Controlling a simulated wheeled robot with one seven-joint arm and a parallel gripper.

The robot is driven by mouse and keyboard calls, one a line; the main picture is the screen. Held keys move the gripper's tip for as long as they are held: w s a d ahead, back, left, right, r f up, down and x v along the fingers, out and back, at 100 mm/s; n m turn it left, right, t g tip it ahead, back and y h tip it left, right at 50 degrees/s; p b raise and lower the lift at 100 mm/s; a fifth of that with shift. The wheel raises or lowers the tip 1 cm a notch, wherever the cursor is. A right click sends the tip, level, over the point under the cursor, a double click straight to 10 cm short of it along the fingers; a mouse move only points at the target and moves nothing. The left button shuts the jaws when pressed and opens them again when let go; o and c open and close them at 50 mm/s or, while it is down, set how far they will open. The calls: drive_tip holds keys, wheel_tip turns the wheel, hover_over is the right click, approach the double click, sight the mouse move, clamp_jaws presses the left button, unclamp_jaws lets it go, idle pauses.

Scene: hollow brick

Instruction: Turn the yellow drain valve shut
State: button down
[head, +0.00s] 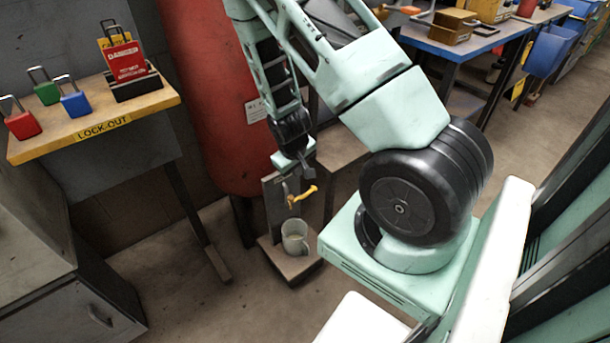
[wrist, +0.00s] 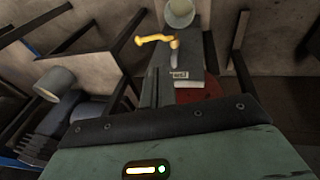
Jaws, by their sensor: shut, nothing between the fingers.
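The yellow drain valve (head: 303,195) is on a dark upright plate beside the red tank, above a pale cup. Its lever points to the right and slightly up in the head view. In the wrist view the yellow valve (wrist: 155,39) shows ahead, its lever pointing left. My gripper (head: 308,174) is shut and empty, just above the valve and apart from it in the head view. The fingertips are small there and hard to make out in the wrist view.
The cup (head: 295,237) stands on a low base under the valve. The red tank (head: 205,90) rises behind. A lock-out shelf (head: 150,107) with several padlocks is at left. A blue-edged workbench (head: 455,47) stands at back right. Floor between shelf and valve is mostly clear.

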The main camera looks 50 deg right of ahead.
drive_tip(key=d, duration=0.2)
drive_tip(key=b, duration=0.3)
approach(310, 191)
drive_tip(key=x, duration=0.7)
drive_tip(key=shift+w+a, duration=0.25)
drive_tip(key=shift+a, duration=0.15)
drive_tip(key=shift+s+d+f, duration=0.2)
drive_tip(key=shift+d+f, duration=0.35)
drive_tip(key=shift+f, duration=0.2)
